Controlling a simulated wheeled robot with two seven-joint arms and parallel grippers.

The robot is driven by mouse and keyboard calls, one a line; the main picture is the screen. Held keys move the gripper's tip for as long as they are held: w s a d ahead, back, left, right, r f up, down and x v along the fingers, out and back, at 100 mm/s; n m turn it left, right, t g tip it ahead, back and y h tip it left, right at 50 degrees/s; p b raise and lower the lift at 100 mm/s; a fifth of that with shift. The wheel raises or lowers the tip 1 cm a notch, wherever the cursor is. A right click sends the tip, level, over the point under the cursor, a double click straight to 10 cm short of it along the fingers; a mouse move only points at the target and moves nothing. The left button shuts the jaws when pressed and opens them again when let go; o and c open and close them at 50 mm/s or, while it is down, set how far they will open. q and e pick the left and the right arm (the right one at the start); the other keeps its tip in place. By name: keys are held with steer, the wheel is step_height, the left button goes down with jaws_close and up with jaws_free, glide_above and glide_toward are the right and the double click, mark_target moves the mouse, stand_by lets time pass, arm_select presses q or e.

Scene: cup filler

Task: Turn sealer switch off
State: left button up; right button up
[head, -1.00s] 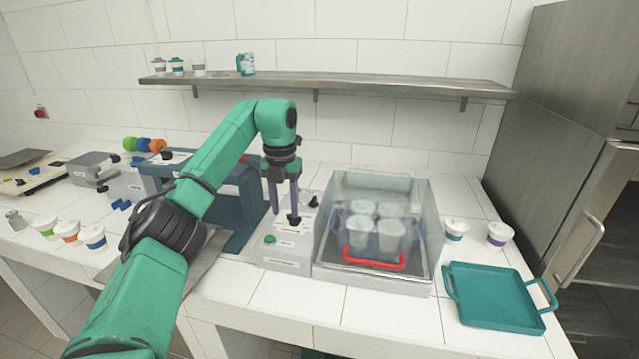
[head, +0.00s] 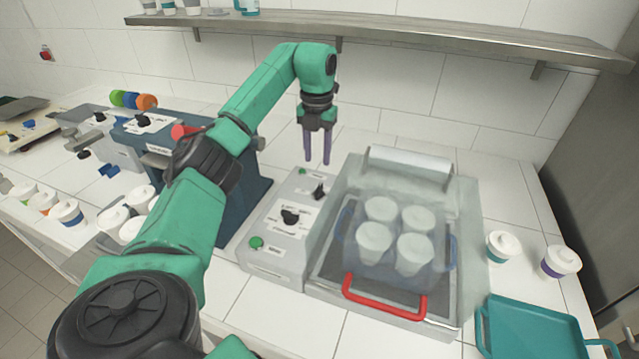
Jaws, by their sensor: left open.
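The grey sealer control panel (head: 278,262) stands on the white counter at the picture's middle. It carries a large black knob (head: 289,216), a smaller black switch (head: 318,191) behind it and a green button (head: 256,242) at the front. The labels are too small to read. My left gripper (head: 317,163) points down with two purple fingers a little apart, open and empty. It shows just above the smaller switch in the picture, apart from both black controls. My right gripper is out of view.
Right of the panel is a clear-lidded chamber with a red handle (head: 385,300) and several white cups inside. Two lidded cups (head: 500,246) and a teal tray (head: 535,335) lie further right. A blue machine (head: 240,205) stands left. A metal shelf (head: 400,35) runs above.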

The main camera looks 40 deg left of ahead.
arm_select(q)
glide_above(318, 188)
steer(key=f, duration=0.5)
steer(key=shift+s+d+p, duration=0.15)
steer(key=shift+s+p, duration=0.2)
steer(key=shift+p, duration=0.05)
steer(key=f, duration=0.3)
steer(key=f+p, duration=0.1)
steer(key=f, duration=0.1)
steer(key=shift+w+f, duration=0.15)
steer(key=shift+w, duration=0.2)
steer(key=shift+s+f, duration=0.1)
steer(key=shift+f, duration=0.2)
steer(key=shift+s, duration=0.1)
steer(key=shift+c, duration=0.6)
jaws_close()
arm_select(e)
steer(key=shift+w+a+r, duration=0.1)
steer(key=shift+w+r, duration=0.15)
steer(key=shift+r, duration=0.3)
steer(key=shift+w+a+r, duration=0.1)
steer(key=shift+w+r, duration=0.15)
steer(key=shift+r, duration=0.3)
